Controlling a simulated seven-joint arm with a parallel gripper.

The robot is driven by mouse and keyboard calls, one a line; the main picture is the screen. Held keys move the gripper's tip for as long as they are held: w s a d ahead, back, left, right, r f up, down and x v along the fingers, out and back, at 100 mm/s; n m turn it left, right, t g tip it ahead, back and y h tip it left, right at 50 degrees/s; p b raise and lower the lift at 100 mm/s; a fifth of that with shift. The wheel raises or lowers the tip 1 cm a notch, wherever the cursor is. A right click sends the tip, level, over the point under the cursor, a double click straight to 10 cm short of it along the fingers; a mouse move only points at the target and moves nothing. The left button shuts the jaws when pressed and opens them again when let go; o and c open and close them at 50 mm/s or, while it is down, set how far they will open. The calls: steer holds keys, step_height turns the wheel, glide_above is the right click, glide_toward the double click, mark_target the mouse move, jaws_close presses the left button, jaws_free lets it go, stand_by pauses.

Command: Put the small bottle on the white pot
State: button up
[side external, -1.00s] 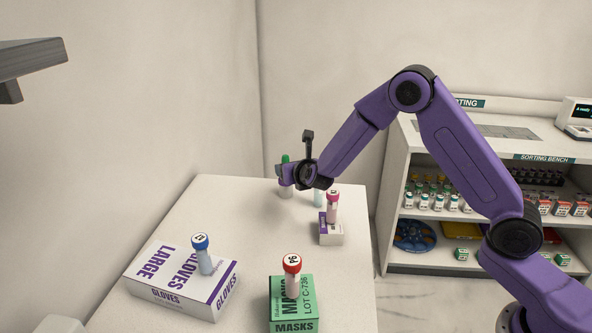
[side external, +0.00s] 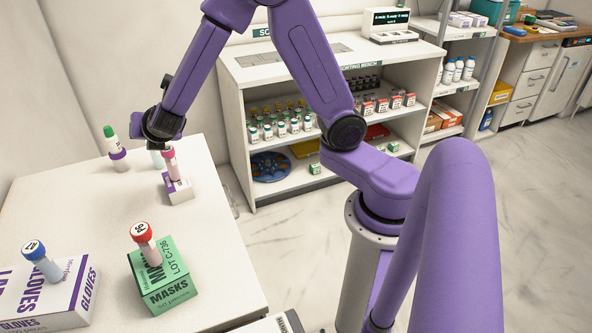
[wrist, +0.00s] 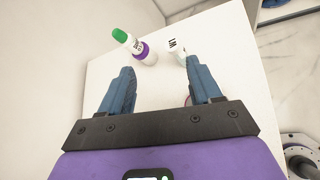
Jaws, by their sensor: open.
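A green-capped white bottle or tube (side external: 112,142) with a purple band round its lower part stands at the table's far left. It also shows in the wrist view (wrist: 131,41), beyond the left finger. A small white thing with a black-marked label (wrist: 175,47) is right of it, beyond the right finger. A pale bluish piece (side external: 157,159) shows partly behind my gripper; I cannot tell if it is the same thing. I cannot tell which thing is the white pot. My gripper (wrist: 158,72) is open and empty, above the table; it also shows in the side view (side external: 140,126).
A pink-capped tube (side external: 171,164) stands at a small white-and-purple box (side external: 180,191). A red-capped tube (side external: 145,245) stands on the green masks box (side external: 164,278), a blue-capped one (side external: 41,262) on the gloves box (side external: 75,290). The table (side external: 80,205) is clear mid-left.

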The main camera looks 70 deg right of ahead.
steer(key=s+a+m+g+y, duration=0.1)
steer(key=s+m+g+y, duration=0.4)
steer(key=s, duration=3.1)
steer(key=m+g, duration=0.5)
steer(key=m, duration=0.2)
steer(key=shift+m+y, duration=0.4)
